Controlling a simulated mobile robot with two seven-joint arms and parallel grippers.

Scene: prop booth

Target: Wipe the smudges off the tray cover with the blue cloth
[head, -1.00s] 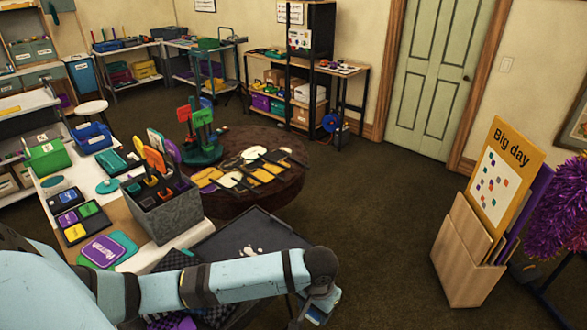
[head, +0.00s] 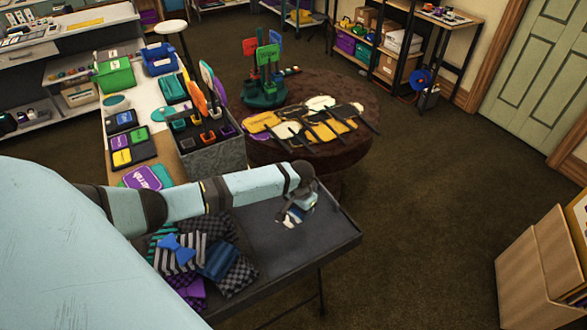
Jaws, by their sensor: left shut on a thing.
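The tray cover (head: 330,238) is the flat dark grey top of a low stand, below the middle of the head view. Pale smudges (head: 290,222) show on it, partly covered by my gripper. My left gripper (head: 298,212) points down over the cover's far part, at the smudges. It is shut on a small bit of blue, which I take to be the blue cloth; the hand hides most of it. I cannot tell whether the cloth touches the cover. My right gripper is not in view.
Bow ties and folded checked cloths (head: 180,255) lie on the left of the stand. A grey box of paddles (head: 210,150) stands behind my forearm. A round brown table (head: 345,150) with signs is beyond. Open carpet (head: 430,220) lies to the right.

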